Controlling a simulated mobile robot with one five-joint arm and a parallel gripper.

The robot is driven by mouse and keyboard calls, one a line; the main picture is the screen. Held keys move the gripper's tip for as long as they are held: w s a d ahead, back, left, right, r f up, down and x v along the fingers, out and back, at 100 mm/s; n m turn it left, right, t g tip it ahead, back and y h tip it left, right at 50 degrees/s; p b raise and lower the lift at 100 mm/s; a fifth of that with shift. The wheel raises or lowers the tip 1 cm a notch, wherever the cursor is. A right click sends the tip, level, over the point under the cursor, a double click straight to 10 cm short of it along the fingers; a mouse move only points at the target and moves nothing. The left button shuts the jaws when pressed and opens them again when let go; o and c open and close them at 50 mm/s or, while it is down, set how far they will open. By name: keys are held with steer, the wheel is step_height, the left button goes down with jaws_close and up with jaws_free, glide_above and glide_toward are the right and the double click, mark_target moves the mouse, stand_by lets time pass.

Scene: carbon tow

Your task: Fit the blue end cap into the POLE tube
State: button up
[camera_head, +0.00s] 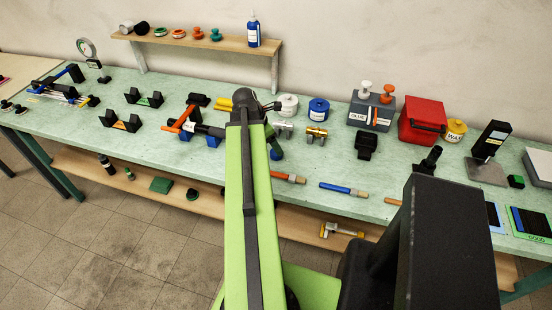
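A dark tube (208,130) lies across two blue supports (213,141) on the bench, left of my arm. A small white label (188,127) sits near its left end, too small to read. The tube's right end runs close to or behind my green arm. My gripper (273,146) shows only as a dark shape just right of the arm's far end, mostly hidden. A small blue piece (276,154) shows at its lower end; I cannot tell whether it is the blue end cap or whether my gripper holds it.
An orange-handled tool (182,119) stands by the tube's left end. Right of my arm are a brass fitting (316,137), a white tub (287,105), a blue tub (318,108) and a red box (422,121). A blue-handled tool (343,189) lies at the front edge. A shelf (200,40) stands behind.

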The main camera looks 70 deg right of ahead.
mark_target(274, 153)
steer(key=b+x, duration=0.2)
steer(key=x, duration=0.1)
steer(key=b+x, duration=0.1)
steer(key=b, duration=0.1)
steer(key=shift+w+a+f, duration=0.25)
steer(key=shift+w+f, duration=0.05)
steer(key=shift+f, duration=0.25)
steer(key=shift+s+d+f+b, duration=0.1)
steer(key=shift+d+f+b, duration=0.1)
steer(key=shift+b, duration=0.1)
steer(key=shift+r, duration=0.15)
steer(key=c, duration=1.5)
